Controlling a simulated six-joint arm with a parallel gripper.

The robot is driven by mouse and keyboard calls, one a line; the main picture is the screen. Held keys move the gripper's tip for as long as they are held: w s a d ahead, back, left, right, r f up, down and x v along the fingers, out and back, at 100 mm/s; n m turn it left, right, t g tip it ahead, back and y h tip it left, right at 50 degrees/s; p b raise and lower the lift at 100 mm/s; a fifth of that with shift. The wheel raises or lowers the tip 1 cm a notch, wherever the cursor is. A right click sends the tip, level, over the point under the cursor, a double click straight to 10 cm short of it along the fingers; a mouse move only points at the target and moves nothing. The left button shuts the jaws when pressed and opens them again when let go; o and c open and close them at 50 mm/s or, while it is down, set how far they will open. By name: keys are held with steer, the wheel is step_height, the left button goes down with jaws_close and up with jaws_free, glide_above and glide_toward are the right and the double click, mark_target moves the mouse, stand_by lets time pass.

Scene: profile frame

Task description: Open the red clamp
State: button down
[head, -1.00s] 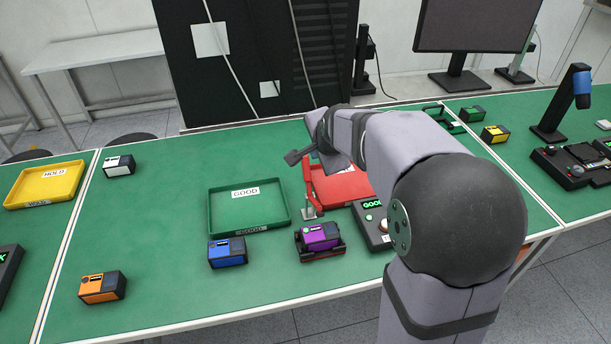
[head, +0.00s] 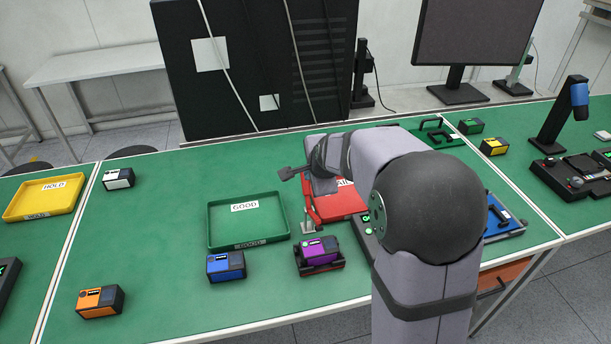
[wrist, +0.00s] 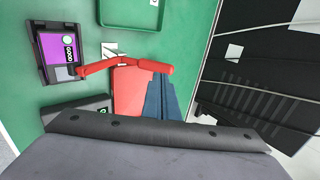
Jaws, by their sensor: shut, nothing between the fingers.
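The red clamp (head: 308,204) stands behind the fixture holding a purple block (head: 319,250) in the head view, with its red handle upright and a metal foot below. In the wrist view the clamp's red handle (wrist: 150,65) runs across the upper middle, its left end at the fixture edge beside the purple block (wrist: 55,48). My gripper's blue-grey fingers (wrist: 157,85) are together and empty, with their tips close to the handle's right end. I cannot tell whether they touch it.
A green GOOD tray (head: 211,226) lies left of the clamp. A red tray (head: 336,207) lies right behind it, partly covered by my arm. A blue block (head: 226,266) sits left of the fixture. The left bench middle is clear.

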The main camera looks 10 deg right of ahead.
mark_target(305, 182)
steer(key=shift+x, duration=3.85)
